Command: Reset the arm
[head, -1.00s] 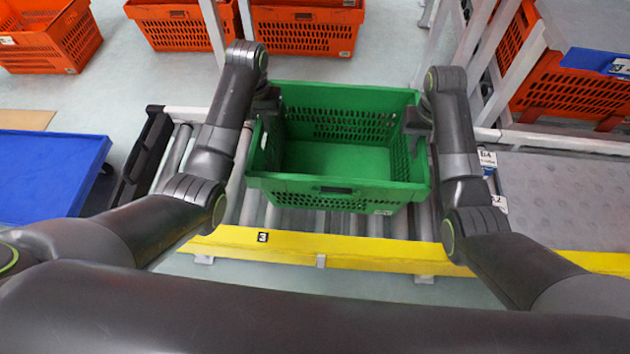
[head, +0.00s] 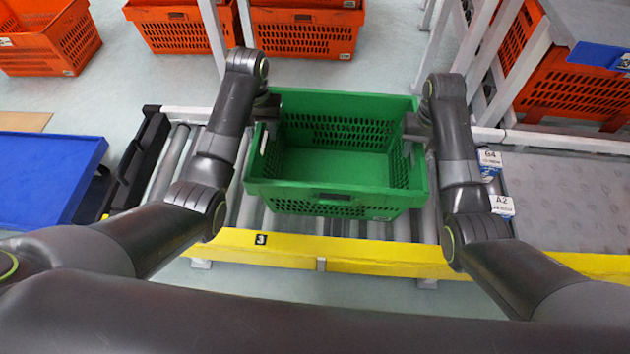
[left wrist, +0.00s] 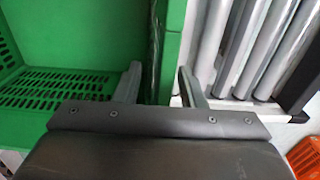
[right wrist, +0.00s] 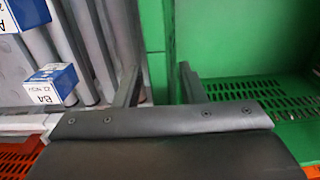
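A green tote (head: 335,190), empty inside, stands on the roller conveyor (head: 395,228). My left gripper (head: 266,105) is at the tote's left wall, and my right gripper (head: 412,125) is at its right wall. In the left wrist view the fingers of my left gripper (left wrist: 161,85) stand apart on either side of the tote's wall (left wrist: 170,45). In the right wrist view the fingers of my right gripper (right wrist: 159,85) also straddle the wall (right wrist: 153,35), with a slight gap visible. The fingertips are mostly hidden in the head view.
A yellow rail (head: 375,257) runs along the conveyor's near side. Small labelled boxes (head: 490,165) lie right of my right arm. A blue platform (head: 45,175) is at the left. Orange totes (head: 305,35) stand behind, with white posts (head: 213,30) near them.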

